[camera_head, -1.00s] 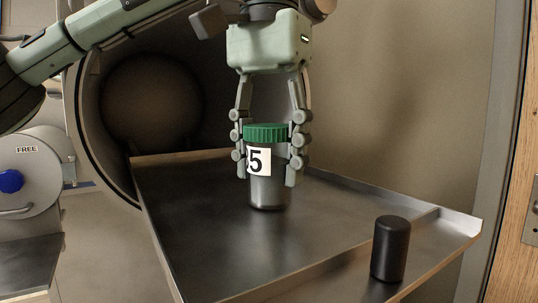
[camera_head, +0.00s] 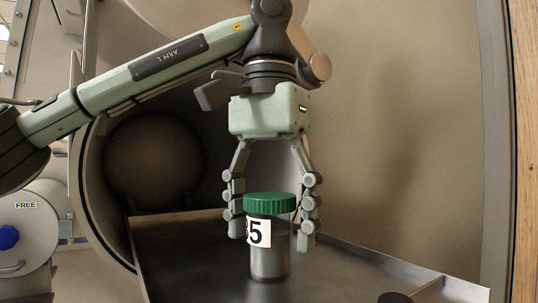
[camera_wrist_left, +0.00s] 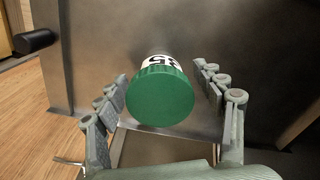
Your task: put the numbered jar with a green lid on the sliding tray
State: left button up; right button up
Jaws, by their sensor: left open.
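The jar is dark grey with a green lid (camera_head: 269,203) and a white label (camera_head: 259,232) whose visible digits read 35. It stands upright on the metal sliding tray (camera_head: 190,255). My left gripper (camera_head: 271,235) is above the jar, pointing down, open, with its fingers on either side of the jar's upper part and gaps beside the lid. In the left wrist view the green lid (camera_wrist_left: 160,96) sits between the spread fingers (camera_wrist_left: 158,88), apart from both. The label's lower edge side is partly turned away. My right gripper is not in view.
A round door marked FREE (camera_head: 38,240) with a blue knob is at left. A wall rises at right.

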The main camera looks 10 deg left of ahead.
pick_arm(q)
notch_tip(320, 180, up, 12)
jog(key=shift+f, duration=0.1)
dwell(1.6)
